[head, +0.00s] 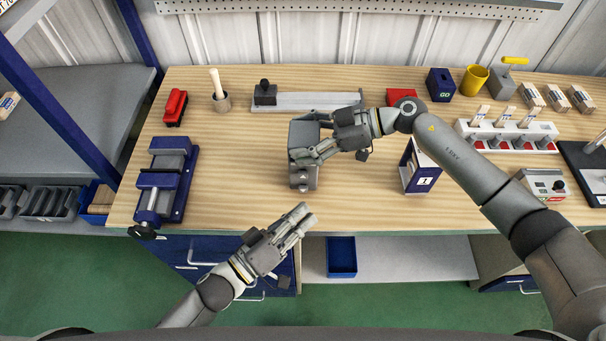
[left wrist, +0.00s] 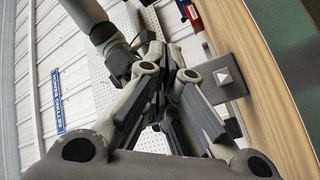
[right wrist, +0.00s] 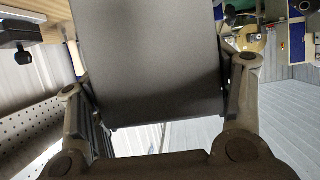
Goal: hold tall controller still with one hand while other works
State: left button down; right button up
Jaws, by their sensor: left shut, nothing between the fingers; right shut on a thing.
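The tall controller (head: 304,138) is a dark grey box standing on the wooden bench, with a light arrow button on its lower front part (head: 303,178). My right gripper (head: 308,152) is shut on its upper body from the right. In the right wrist view the controller (right wrist: 150,60) fills the space between the fingers. My left gripper (head: 306,216) is shut and empty, in front of the bench edge and below the controller. In the left wrist view the arrow button (left wrist: 223,77) shows beyond the left fingers (left wrist: 185,120).
A blue vise (head: 165,180) stands at the left, near a red stapler-like tool (head: 175,106). A blue-and-white holder marked 1 (head: 420,168) stands right of the controller. A white rack (head: 505,135) is farther right. The bench front between vise and controller is clear.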

aim_at(303, 175)
dwell(0.3)
pick_arm(q)
jog(key=s, duration=0.3)
jog(key=shift+s, duration=0.4)
jog(key=shift+w, duration=0.15)
jog(key=shift+w+d, duration=0.1)
jog(key=shift+w, duration=4.2)
jog(key=shift+w, duration=0.1)
jog(key=shift+w, duration=0.3)
